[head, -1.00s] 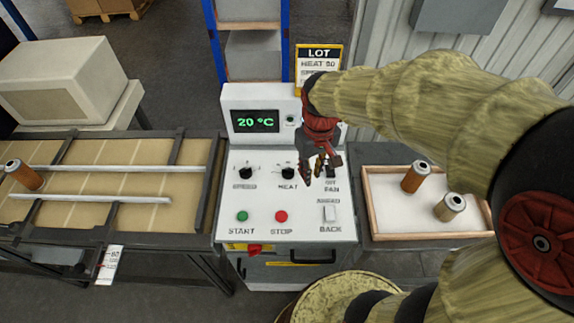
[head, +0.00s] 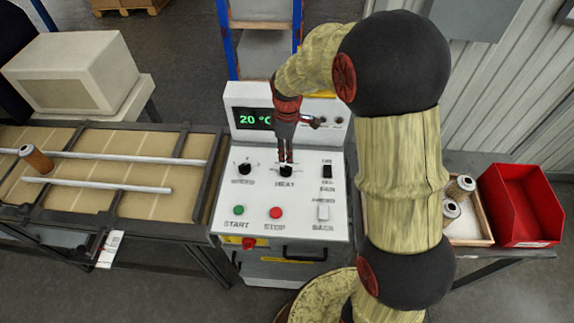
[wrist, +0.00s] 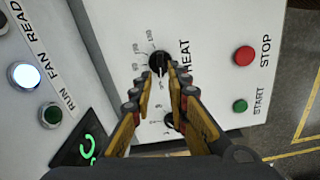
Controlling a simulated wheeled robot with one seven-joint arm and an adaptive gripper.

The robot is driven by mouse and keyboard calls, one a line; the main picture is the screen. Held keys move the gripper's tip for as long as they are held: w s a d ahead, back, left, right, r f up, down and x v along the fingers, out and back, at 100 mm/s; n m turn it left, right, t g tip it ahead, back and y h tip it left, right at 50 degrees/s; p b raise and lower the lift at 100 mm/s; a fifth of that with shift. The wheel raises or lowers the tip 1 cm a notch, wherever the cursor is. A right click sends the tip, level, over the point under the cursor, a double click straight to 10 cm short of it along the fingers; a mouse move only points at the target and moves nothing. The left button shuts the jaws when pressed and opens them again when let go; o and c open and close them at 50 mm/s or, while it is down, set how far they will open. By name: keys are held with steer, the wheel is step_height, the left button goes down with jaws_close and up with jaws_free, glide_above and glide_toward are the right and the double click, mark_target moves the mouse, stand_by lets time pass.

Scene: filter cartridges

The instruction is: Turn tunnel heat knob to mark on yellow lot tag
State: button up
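The black heat knob (head: 286,171) is on the sloped white panel, at the right of the speed knob (head: 244,169). In the wrist view the heat knob (wrist: 158,63) shows a white pointer line and a printed scale around it. My gripper (head: 286,160) points down at the heat knob. In the wrist view my gripper (wrist: 160,75) has its fingers apart, with the tips near either side of the knob; I see no clear grip on it. The display (head: 255,119) reads 20 °C, partly covered. The yellow lot tag (head: 320,94) is mostly hidden behind my arm; its writing cannot be read.
A conveyor (head: 108,204) with a cartridge (head: 36,159) is at left. A red bin (head: 521,206) and a tray with cartridges stand at right.

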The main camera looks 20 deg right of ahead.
mark_target(287, 168)
step_height(287, 168, down, 7)
steer(key=shift+r+b, duration=0.1)
steer(key=shift+b, duration=0.3)
steer(key=shift+c, duration=0.7)
jaws_close()
